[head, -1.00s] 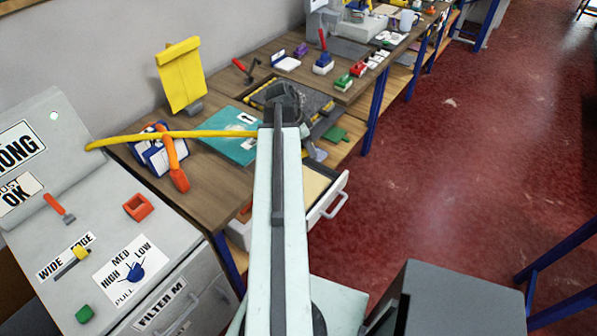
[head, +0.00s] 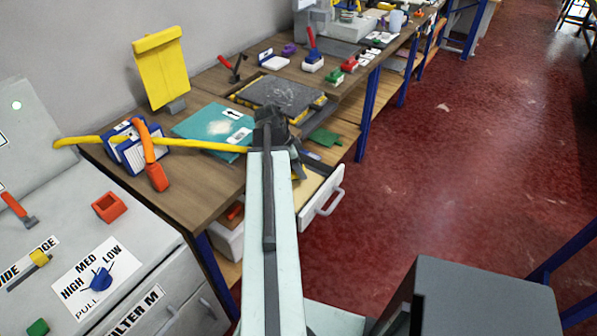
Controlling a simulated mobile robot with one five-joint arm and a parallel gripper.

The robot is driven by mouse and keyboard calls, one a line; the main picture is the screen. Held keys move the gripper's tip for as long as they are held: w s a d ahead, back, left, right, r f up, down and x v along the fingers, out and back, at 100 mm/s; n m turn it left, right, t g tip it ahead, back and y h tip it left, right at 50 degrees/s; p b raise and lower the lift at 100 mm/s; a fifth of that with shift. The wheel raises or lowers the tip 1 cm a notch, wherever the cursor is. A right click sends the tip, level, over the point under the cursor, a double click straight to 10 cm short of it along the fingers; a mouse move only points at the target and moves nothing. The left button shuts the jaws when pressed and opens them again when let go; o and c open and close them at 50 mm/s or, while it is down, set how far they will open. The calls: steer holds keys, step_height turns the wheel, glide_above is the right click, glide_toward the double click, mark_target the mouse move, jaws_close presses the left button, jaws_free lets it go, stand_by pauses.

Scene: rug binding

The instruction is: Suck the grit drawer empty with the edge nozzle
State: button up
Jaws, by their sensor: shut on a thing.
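The grit drawer (head: 322,199) stands pulled out below the bench top, white with a pale handle. Part of its tan inside shows, and my arm covers the middle of it. My gripper (head: 270,128) is at the bench's front edge, seen from behind over my pale arm. It is shut on a dark nozzle (head: 297,166), whose tip points down toward the drawer. The yellow hose (head: 205,144) runs from the left up to my gripper. Whether the tip is inside the drawer or above it, and how much grit lies there, I cannot tell.
An orange-handled tool (head: 151,155) leans on a blue-and-white holder. A grey control cabinet (head: 130,225) with a blue knob (head: 101,278) stands front left. A teal mat (head: 198,126) and a dark rug piece (head: 280,93) lie on the bench.

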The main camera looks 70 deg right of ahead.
mark_target(303, 187)
steer(key=shift+f+b, duration=2.7)
steer(key=shift+f, duration=0.15)
steer(key=shift+f+b, duration=0.5)
step_height(303, 187, up, 7)
steer(key=p, duration=0.7)
steer(key=shift+r, duration=0.1)
